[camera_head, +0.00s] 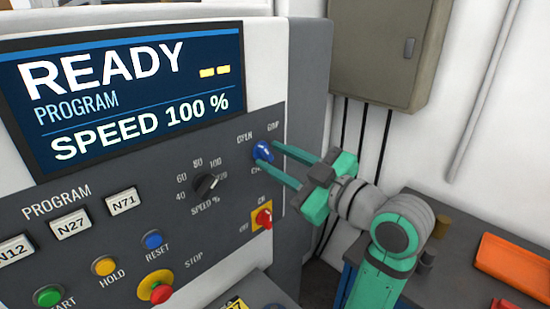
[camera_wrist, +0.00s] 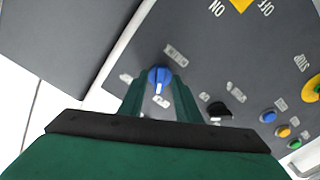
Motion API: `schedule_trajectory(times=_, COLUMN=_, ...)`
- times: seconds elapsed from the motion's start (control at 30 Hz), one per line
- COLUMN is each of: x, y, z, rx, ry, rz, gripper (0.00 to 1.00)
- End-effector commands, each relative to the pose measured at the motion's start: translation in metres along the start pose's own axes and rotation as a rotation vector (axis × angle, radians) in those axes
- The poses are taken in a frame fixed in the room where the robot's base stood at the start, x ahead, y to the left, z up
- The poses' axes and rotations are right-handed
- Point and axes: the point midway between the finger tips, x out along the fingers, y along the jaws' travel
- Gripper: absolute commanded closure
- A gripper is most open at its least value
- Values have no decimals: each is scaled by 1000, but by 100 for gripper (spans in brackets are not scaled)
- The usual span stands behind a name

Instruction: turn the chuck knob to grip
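The chuck knob is a small blue knob (camera_head: 262,151) on the grey control panel, with the labels OPEN and GRIP above it. It also shows in the wrist view (camera_wrist: 159,76), with a white mark on its near side; the small labels there are too blurred to read. My green gripper (camera_head: 267,156) reaches in from the right, its two long fingers on either side of the knob. In the wrist view the fingertips (camera_wrist: 160,84) flank the knob, with slim gaps seeming to show. The fingers are apart, and I see no firm contact.
A black speed dial (camera_head: 206,184) is left of the knob, and a red switch on a yellow plate (camera_head: 264,217) is below. A red stop button (camera_head: 160,292) is lower left. The screen (camera_head: 130,90) reads READY. A workbench with an orange tray (camera_head: 512,262) stands right.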

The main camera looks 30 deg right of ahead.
Motion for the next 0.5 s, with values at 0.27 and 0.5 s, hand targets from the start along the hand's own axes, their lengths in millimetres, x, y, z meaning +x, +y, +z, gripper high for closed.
schedule_trajectory(times=0.27, x=6, y=0, z=0, rx=0, ry=0, rz=-1, gripper=70)
schedule_trajectory(times=0.5, x=6, y=0, z=0, rx=0, ry=0, rz=-1, gripper=100)
